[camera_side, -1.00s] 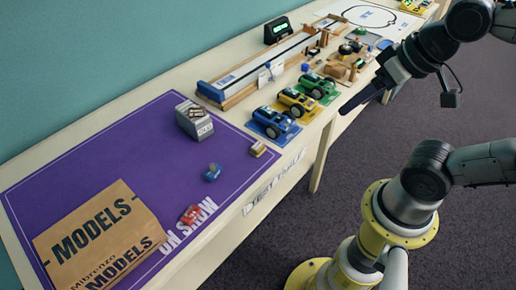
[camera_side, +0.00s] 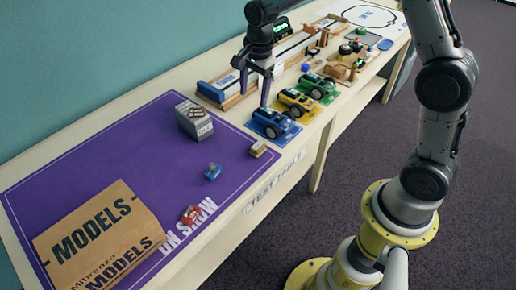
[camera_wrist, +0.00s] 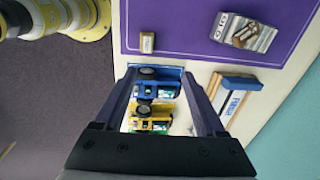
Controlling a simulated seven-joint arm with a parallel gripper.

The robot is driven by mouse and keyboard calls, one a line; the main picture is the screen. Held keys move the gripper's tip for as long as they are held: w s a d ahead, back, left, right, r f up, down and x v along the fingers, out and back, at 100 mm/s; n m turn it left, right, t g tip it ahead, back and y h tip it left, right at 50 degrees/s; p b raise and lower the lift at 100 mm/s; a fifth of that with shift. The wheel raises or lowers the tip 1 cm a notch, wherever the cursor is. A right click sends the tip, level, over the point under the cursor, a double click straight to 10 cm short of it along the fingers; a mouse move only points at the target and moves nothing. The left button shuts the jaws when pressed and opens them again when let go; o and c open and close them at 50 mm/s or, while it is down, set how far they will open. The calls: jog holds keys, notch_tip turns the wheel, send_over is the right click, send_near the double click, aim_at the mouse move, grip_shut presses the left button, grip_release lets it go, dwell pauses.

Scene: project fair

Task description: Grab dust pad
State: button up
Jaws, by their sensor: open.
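My gripper (camera_side: 255,96) is open and empty. In the side view it hangs pointing down above the table, near the blue car (camera_side: 274,122). In the wrist view its two fingers frame the blue car (camera_wrist: 157,82) and the yellow car (camera_wrist: 152,113) below. No thing is clearly labelled as a dust pad. A small tan block with a paler top (camera_side: 258,149) lies at the purple mat's right edge, apart from the gripper; it also shows in the wrist view (camera_wrist: 147,42). I cannot tell whether it is the dust pad.
A grey box (camera_side: 196,122) stands on the purple mat (camera_side: 130,150). The green car (camera_side: 318,88) and a long wooden track (camera_side: 228,95) crowd the gripper's area.

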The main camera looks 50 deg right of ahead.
jog(key=g, duration=0.1)
send_over(258, 145)
jog(key=f, duration=1.3)
jog(key=shift+w+a+f, duration=0.15)
jog(key=shift+a+f, duration=0.1)
jog(key=shift+a, duration=0.05)
jog(key=shift+s+d+f, duration=0.1)
jog(key=shift+d+f, duration=0.05)
jog(key=shift+f, duration=1.35)
jog(key=shift+s+d+f, duration=0.1)
jog(key=shift+f, duration=1.35)
grip_shut()
